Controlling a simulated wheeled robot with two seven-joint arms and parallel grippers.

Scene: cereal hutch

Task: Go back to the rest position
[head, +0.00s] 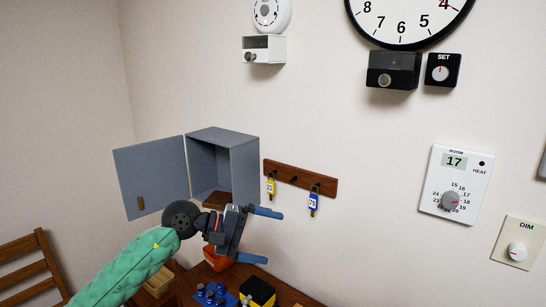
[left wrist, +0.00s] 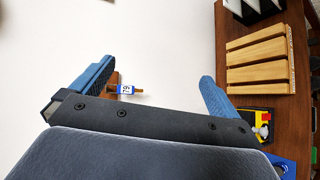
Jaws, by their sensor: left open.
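In the left wrist view the open fingers (left wrist: 156,72) frame white wall, and a blue key tag (left wrist: 127,89) shows beside the left finger. My green-sleeved left arm comes in from the lower left. My right gripper is in neither view.
The cabinet door (head: 152,177) stands open to the left. A yellow tag (head: 271,187) and a blue tag (head: 314,201) hang from the rack. Below the gripper, a yellow-and-black box (head: 258,292) stands on the table. A slatted wooden item (left wrist: 258,65) lies on brown wood.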

